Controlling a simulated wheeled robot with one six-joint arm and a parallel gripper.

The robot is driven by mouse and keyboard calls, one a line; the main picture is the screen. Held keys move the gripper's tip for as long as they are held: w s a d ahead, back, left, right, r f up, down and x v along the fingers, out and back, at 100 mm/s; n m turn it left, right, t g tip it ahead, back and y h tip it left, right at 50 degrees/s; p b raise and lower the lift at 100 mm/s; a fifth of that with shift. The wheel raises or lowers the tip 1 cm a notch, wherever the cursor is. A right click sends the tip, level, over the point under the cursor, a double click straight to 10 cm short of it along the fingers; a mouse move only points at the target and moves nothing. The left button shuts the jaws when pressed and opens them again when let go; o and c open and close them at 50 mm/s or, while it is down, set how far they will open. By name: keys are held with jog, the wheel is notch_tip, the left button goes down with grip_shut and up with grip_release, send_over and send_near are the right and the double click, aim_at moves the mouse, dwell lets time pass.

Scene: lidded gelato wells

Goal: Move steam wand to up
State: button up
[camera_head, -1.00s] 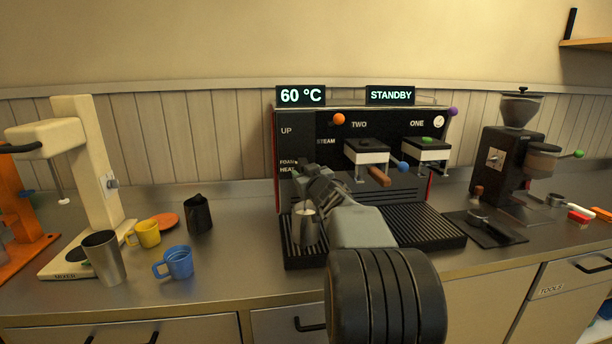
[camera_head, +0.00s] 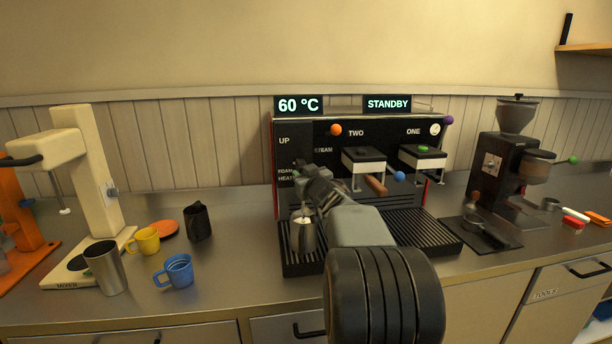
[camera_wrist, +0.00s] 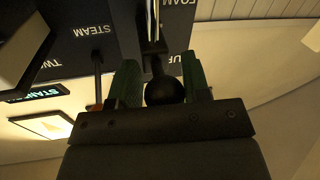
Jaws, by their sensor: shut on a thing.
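My gripper (camera_head: 301,171) is in front of the left part of the coffee machine, near the FOAM and HEAT labels and below UP. In the wrist view its green-padded fingers (camera_wrist: 162,88) stand on either side of a black ball on the steam wand (camera_wrist: 164,91), shut on it. A thin metal rod runs from the ball toward the panel with its UP, FOAM and STEAM labels. In the head view my gripper hides most of the wand. A metal pitcher (camera_head: 303,236) stands below the gripper on the drip tray (camera_head: 425,236).
A black grinder (camera_head: 501,165) stands farther right. A blue cup (camera_head: 178,271), a yellow cup (camera_head: 146,241) and a steel tumbler (camera_head: 106,270) stand on the left counter.

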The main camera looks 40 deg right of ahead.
jog(key=r+p, duration=0.3)
jog(key=r, duration=0.1)
jog(key=r+p, duration=0.3)
jog(key=r, duration=0.1)
jog(key=shift+w+a+r+p, duration=0.1)
jog(key=shift+a+p, duration=0.1)
jog(key=shift+p, duration=0.15)
jog(key=o, duration=1.1)
jog(key=shift+a, duration=0.2)
jog(key=shift+d, duration=0.15)
jog(key=shift+d+f, duration=0.1)
jog(key=shift+f, duration=0.1)
jog(key=shift+s, duration=0.45)
jog(key=b+v, duration=0.1)
jog(key=v, duration=1.2)
